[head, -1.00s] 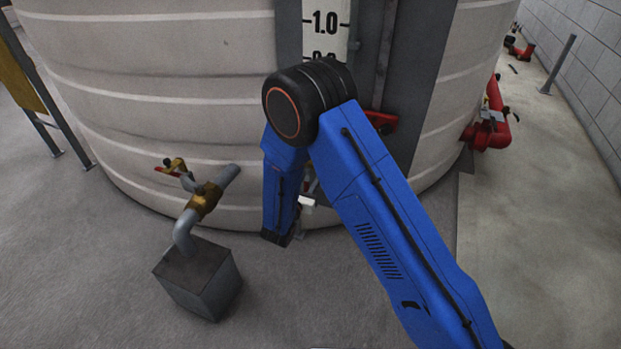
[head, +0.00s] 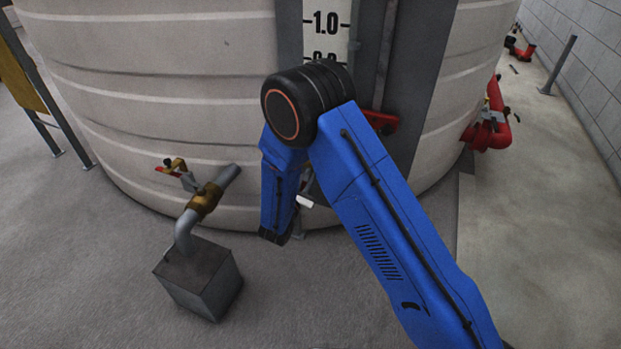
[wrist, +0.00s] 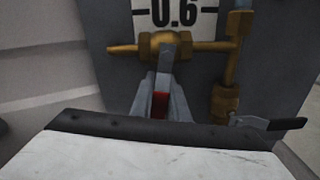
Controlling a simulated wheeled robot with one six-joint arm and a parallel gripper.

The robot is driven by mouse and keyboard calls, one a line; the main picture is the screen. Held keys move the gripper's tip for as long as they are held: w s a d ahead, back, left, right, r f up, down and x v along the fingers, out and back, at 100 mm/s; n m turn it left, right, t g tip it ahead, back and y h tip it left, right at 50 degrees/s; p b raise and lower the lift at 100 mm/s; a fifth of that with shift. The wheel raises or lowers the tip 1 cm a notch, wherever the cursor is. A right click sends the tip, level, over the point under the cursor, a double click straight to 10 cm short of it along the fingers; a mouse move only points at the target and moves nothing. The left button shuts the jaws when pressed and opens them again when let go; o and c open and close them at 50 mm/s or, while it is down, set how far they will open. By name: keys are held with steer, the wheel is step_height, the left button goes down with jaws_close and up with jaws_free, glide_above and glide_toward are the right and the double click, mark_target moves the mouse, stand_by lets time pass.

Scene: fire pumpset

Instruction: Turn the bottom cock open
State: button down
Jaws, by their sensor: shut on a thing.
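In the wrist view a brass cock (wrist: 172,42) sits in front of the gauge board, below the 0.6 mark. Its grey lever with a red grip (wrist: 160,104) points down toward the camera. My gripper (wrist: 162,98) has its grey fingers close around this lever and is shut on it. The finger ends are partly hidden by the white and black wrist housing. In the head view my blue arm hides the gripper and the cock.
A second lever with a black grip (wrist: 286,124) is at the lower right, close to the wrist housing. A vertical brass pipe (wrist: 234,62) runs above it. The pale tank (head: 160,110) stands behind. A brass valve on a pipe (head: 205,200) stands left of my arm.

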steer(key=shift+w+a+r+m, duration=0.15)
steer(key=shift+a+m, duration=0.25)
steer(key=shift+m, duration=0.55)
steer(key=shift+w+a+r+m, duration=0.15)
steer(key=shift+a+m, duration=0.25)
steer(key=shift+m, duration=0.55)
steer(key=c, duration=1.7)
jaws_free()
steer(key=shift+s, duration=0.1)
steer(key=v, duration=1.7)
steer(key=shift+s+a, duration=0.1)
steer(key=shift+a, duration=0.05)
